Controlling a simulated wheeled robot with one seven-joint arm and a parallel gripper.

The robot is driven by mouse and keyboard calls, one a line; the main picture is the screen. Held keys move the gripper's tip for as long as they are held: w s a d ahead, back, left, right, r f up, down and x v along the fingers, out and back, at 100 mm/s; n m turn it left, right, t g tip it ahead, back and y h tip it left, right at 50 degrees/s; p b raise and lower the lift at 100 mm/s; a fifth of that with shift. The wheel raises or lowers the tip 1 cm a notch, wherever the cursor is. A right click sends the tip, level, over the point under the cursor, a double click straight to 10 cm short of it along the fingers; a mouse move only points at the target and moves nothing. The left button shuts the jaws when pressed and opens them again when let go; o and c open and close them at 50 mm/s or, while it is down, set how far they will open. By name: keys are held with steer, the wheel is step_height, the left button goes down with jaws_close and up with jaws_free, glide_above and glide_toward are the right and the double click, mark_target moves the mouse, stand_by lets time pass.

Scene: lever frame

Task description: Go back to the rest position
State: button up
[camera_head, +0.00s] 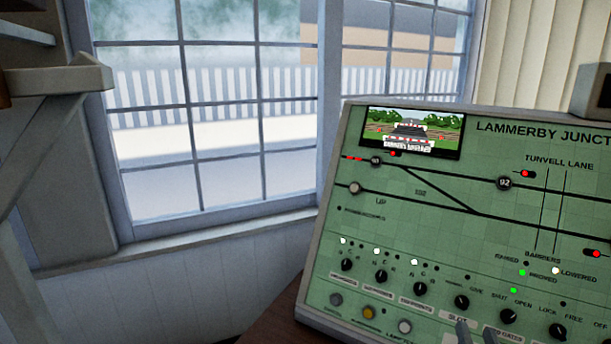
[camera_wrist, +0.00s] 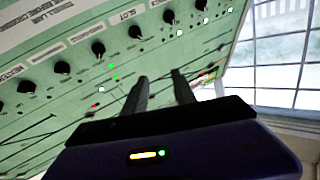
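My gripper (camera_head: 473,334) shows at the bottom edge of the head view, with only its two finger ends in the picture, in front of the lower row of knobs on the green control panel (camera_head: 420,215). In the wrist view my gripper (camera_wrist: 162,82) has two dark fingers standing apart, with nothing visible between them. The panel (camera_wrist: 60,120) fills the left and middle of the wrist view, tilted. I cannot tell whether the fingertips touch it. Black knobs (camera_wrist: 98,48) stand in a row beyond the fingers. The rest of my arm is hidden in the head view.
A small screen (camera_head: 411,132) sits at the panel's top left. A large paned window (camera_head: 230,120) is behind, with a sill (camera_head: 170,243) below it. A grey wooden bracket (camera_head: 60,80) juts in at the left. The space between bracket and panel looks clear.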

steer(key=s+a+f+n+g+y, duration=0.1)
steer(key=s+a+f+y, duration=0.1)
steer(key=s, duration=0.8)
steer(key=s+a+f+n+y, duration=0.1)
steer(key=s+a+f, duration=0.4)
steer(key=s, duration=0.6)
steer(key=s+a+f+n+g+y, duration=0.1)
steer(key=s+a+f+n+y, duration=0.1)
steer(key=s, duration=0.9)
steer(key=shift+s+a+f+n+g+y, duration=0.3)
steer(key=shift+a+f+n, duration=0.4)
steer(key=shift+a, duration=0.35)
